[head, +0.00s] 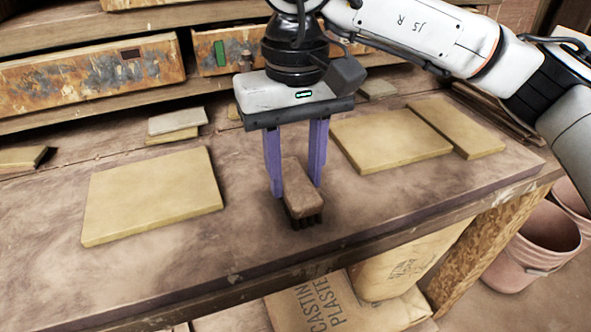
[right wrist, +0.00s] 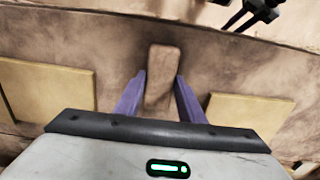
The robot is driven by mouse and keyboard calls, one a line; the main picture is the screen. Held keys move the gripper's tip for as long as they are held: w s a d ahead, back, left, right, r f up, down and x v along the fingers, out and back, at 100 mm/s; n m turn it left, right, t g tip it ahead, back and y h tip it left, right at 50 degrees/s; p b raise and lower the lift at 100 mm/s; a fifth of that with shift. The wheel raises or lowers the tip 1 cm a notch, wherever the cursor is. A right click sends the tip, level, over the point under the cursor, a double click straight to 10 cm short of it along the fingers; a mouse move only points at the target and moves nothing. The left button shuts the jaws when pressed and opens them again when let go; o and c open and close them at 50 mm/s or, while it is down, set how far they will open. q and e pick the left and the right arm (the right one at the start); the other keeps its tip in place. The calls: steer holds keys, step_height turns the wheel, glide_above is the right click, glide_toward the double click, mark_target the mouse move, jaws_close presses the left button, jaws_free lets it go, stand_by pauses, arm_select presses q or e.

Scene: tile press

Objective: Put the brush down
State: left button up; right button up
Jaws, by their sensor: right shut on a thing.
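The brush (head: 302,188) has a brown wooden block and dark bristles facing down. It is at the middle of the bench, near the front edge. My right gripper (head: 297,189) points down and is shut on the brush, one purple finger on each side. In the right wrist view the brush (right wrist: 162,78) lies between the purple fingers (right wrist: 161,90). The bristles are at or very near the bench top; I cannot tell whether they touch it.
The dusty bench (head: 250,240) has a yellow tile (head: 153,194) on the left and two more on the right (head: 390,135), (head: 465,127). Small slabs (head: 177,121) lie at the back before rusty drawers (head: 90,75). Bags (head: 335,305) and pink buckets (head: 535,240) stand below.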

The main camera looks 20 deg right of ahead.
mark_target(295, 180)
steer(key=shift+f, duration=0.15)
steer(key=o, duration=0.9)
steer(key=shift+r, duration=0.35)
step_height(295, 180, up, 12)
steer(key=shift+f+p, duration=0.1)
steer(key=shift+p, duration=1)
